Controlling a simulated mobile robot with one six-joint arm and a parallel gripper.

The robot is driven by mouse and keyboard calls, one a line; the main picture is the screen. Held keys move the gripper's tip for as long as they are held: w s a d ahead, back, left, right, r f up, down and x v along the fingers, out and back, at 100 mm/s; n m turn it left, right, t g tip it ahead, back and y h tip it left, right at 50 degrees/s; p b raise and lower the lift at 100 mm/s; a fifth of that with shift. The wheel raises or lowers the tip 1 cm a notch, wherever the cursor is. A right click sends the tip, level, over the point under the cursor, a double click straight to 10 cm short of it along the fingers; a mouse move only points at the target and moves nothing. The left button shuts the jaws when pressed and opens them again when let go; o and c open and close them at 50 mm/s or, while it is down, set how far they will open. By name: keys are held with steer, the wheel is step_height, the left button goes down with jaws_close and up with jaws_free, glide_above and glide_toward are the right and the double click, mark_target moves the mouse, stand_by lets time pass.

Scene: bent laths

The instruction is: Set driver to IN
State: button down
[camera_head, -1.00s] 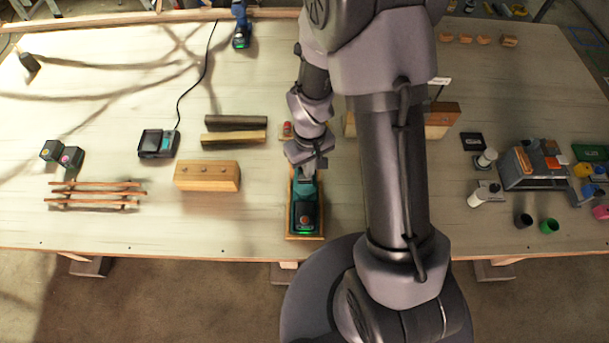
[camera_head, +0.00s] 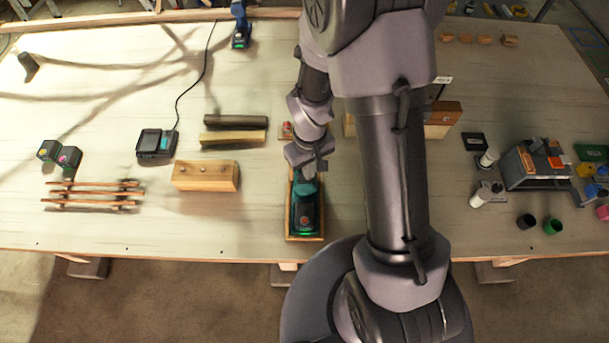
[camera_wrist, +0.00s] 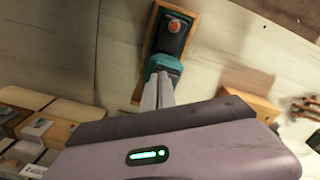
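The driver (camera_head: 306,208) is teal and black, with a red button and a green light at its near end. It lies in a shallow wooden tray (camera_head: 290,238) at the table's front middle. In the wrist view the driver (camera_wrist: 170,42) and tray (camera_wrist: 147,45) are at the top centre. My gripper (camera_wrist: 159,88) has its two fingers close together, with nothing seen between them. Its tips are at the driver's teal end; I cannot tell whether they touch. The IN setting cannot be read.
A blue driver (camera_head: 240,30) stands at the back. Cups (camera_head: 551,226) and a grey box (camera_head: 530,173) are at right.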

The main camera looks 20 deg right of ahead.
steer(key=shift+f, duration=0.15)
step_height(320, 180, up, 7)
steer(key=p, duration=0.4)
steer(key=shift+p, duration=0.4)
